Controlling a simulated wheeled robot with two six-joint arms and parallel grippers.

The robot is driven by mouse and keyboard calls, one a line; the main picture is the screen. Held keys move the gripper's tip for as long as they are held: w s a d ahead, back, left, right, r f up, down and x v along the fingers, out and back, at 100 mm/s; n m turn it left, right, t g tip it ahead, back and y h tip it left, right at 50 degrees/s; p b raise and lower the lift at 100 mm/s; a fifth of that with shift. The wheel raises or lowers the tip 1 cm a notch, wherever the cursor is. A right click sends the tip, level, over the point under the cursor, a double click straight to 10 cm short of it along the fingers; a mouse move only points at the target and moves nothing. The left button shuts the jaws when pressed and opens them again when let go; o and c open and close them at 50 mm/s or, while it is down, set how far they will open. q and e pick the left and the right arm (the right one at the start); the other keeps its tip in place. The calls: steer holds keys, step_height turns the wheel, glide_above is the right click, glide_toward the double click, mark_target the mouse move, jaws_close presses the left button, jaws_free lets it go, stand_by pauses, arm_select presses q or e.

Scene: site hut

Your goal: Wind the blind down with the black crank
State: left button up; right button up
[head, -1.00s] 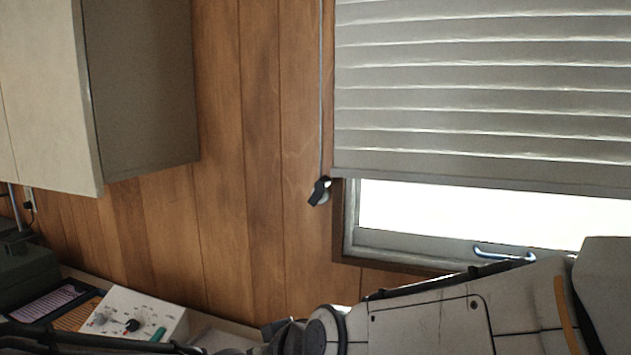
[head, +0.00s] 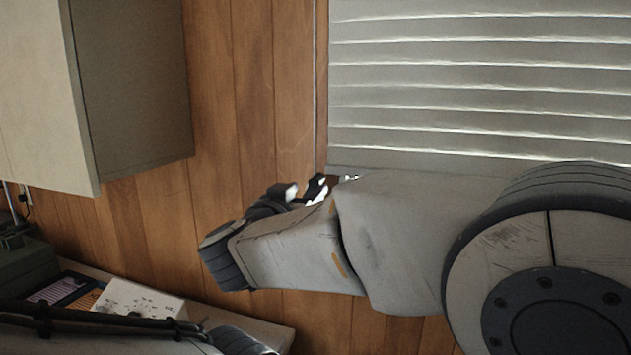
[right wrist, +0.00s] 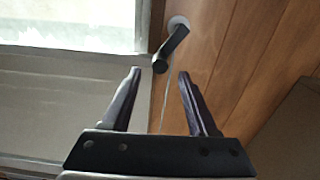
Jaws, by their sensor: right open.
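The black crank (right wrist: 172,45) sticks out from a round pale mount on the wood wall in the right wrist view. Its knob end lies just beyond the gap between the fingertips of my right gripper (right wrist: 160,74), which is open and empty. In the head view the right gripper (head: 300,191) is at the crank beside the blind's lower left corner; the arm partly hides this spot. The pale slatted blind (head: 470,85) covers the upper window; its bottom edge is partly behind my right arm. My left gripper is not in view.
A wall cabinet (head: 130,90) hangs at the upper left. A white box with knobs (head: 135,300) stands on the counter at the lower left. A thin cord (head: 314,90) runs down the wall beside the blind. Bare wood wall lies between cabinet and blind.

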mark_target(312, 186)
steer(key=x, duration=0.6)
steer(key=shift+w, duration=0.15)
jaws_close()
